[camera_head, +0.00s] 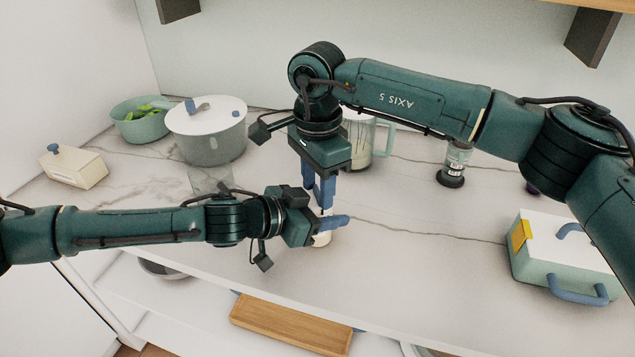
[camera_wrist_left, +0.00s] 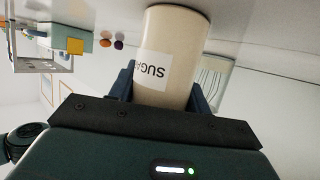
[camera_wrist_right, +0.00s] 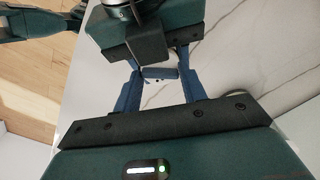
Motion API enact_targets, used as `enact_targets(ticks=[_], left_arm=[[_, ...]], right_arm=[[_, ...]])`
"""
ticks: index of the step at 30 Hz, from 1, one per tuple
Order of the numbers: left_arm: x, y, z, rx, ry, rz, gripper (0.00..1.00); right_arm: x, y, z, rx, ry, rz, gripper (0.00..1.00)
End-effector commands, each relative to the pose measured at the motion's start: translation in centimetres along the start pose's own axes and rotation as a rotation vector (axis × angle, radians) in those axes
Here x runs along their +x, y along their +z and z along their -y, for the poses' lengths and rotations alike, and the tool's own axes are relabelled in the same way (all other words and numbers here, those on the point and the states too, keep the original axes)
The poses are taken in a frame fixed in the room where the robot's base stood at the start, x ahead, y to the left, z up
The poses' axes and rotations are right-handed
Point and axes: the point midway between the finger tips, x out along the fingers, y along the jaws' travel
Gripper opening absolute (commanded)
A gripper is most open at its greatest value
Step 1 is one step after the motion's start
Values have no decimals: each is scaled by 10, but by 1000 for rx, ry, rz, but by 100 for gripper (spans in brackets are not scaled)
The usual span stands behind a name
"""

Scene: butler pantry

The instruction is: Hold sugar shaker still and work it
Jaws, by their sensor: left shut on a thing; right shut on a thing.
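The sugar shaker (camera_head: 322,238) is a cream cylinder standing upright near the front of the counter, mostly hidden by my grippers. In the left wrist view, its body (camera_wrist_left: 172,50) carries a white label with upside-down letters reading "SUGA". My left gripper (camera_head: 328,226) reaches in from the left and is shut around the body, one finger on each side. My right gripper (camera_head: 322,200) points down from above and is shut on the shaker's top. In the right wrist view, a small blue piece (camera_wrist_right: 160,73) shows between its fingers; its exact form is unclear.
A lidded grey-green pot (camera_head: 212,145), a green bowl (camera_head: 143,128) and a cream box (camera_head: 75,168) stand at the left. A clear jug (camera_head: 360,150) and a dark-based jar (camera_head: 453,165) are behind. A blue-handled box (camera_head: 560,262) stands right. A wooden board (camera_head: 290,322) lies below the counter.

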Motion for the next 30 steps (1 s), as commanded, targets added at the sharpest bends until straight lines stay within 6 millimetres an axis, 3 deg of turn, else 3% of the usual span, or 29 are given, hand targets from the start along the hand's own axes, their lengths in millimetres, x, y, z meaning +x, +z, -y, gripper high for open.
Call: enact_targets(ticks=[28,29,30], left_arm=[[0,1,3,-2,-7,3,17],[0,1,3,-2,-7,3,17],[0,1,3,-2,-7,3,17]], right_arm=[[0,0,-1,-1,3,0,19],[0,0,-1,-1,3,0,42],[0,0,-1,-2,3,0,45]])
